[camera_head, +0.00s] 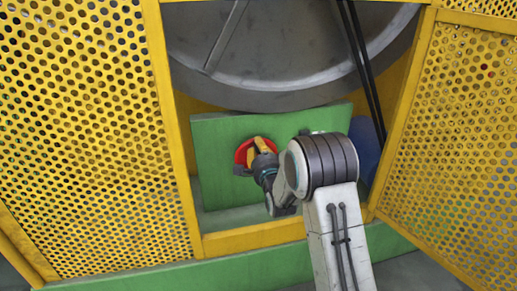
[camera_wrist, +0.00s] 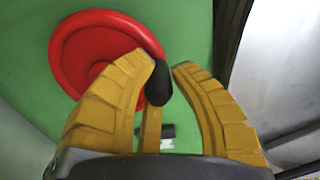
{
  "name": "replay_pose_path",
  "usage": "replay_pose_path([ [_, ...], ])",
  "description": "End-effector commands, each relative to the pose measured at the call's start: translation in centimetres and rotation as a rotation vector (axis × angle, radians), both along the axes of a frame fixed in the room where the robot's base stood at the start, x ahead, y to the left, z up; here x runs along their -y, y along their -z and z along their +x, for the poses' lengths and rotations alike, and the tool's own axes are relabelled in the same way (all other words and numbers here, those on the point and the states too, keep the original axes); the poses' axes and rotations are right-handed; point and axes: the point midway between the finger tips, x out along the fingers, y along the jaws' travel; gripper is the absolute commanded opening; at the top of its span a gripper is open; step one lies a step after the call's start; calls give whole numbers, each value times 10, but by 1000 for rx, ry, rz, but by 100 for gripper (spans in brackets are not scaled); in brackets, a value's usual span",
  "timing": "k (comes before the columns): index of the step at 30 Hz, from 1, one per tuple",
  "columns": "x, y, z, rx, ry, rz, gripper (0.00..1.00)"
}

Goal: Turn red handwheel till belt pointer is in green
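The red handwheel (camera_head: 243,152) sits on a green panel, partly hidden by my gripper (camera_head: 258,147) in the head view. In the wrist view the red handwheel (camera_wrist: 88,45) is a round dished disc at upper left. Its black handle (camera_wrist: 158,84) stands between the yellow fingertips of my gripper (camera_wrist: 164,72). The fingers are closed in around the handle, with the left finger against it and at most a slim gap at the right. A small black-and-white piece (camera_wrist: 168,136) shows below on the green panel, partly hidden. I cannot make out a belt pointer or green zone.
The green panel (camera_head: 212,130) stands below a large grey wheel (camera_head: 270,60). Yellow perforated guards flank the opening at left (camera_head: 85,130) and right (camera_head: 455,140). Dark belts (camera_head: 365,70) run down at the right. A yellow sill (camera_head: 250,237) crosses below my arm.

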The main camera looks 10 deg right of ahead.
Motion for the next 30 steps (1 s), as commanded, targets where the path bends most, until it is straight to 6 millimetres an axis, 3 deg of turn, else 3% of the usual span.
replay_pose_path([
  [8, 0, -1, 0, 1, 1, -1, 46],
  [20, 0, 1, -6, -4, 0, -1, 46],
  [30, 0, 1, -49, -4, 0, -1, 46],
])
